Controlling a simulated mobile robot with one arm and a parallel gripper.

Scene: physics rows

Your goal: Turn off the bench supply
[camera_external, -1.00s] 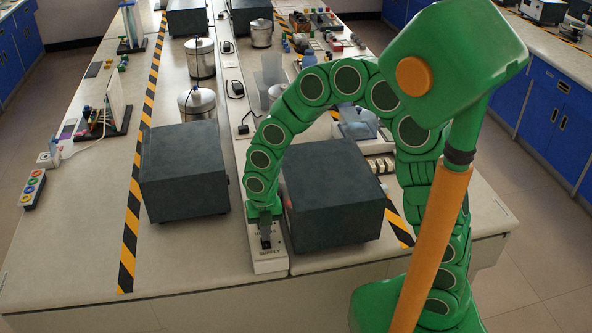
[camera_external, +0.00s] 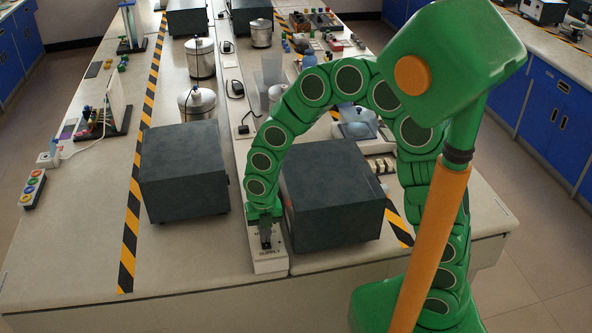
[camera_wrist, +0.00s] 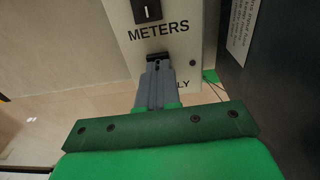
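The white switch box (camera_external: 270,266) lies at the front of the bench, between two dark grey boxes, with the word SUPPLY at its near end. In the wrist view the white panel (camera_wrist: 185,50) shows a black METERS switch (camera_wrist: 146,10) above its label. A second dark switch (camera_wrist: 157,56) sits below, above a label of which only "LY" shows. My gripper (camera_wrist: 158,62) has its grey fingers together, with the tips at this lower switch and covering part of it. I cannot tell whether they touch it or which way it is set. My gripper (camera_external: 265,240) is over the box in the external view.
Dark grey boxes stand close on the left (camera_external: 185,170) and right (camera_external: 335,195) of the switch box. Metal pots (camera_external: 197,104) and a black plug (camera_external: 243,128) are farther back. The bench front at left is clear beside the striped tape (camera_external: 130,235).

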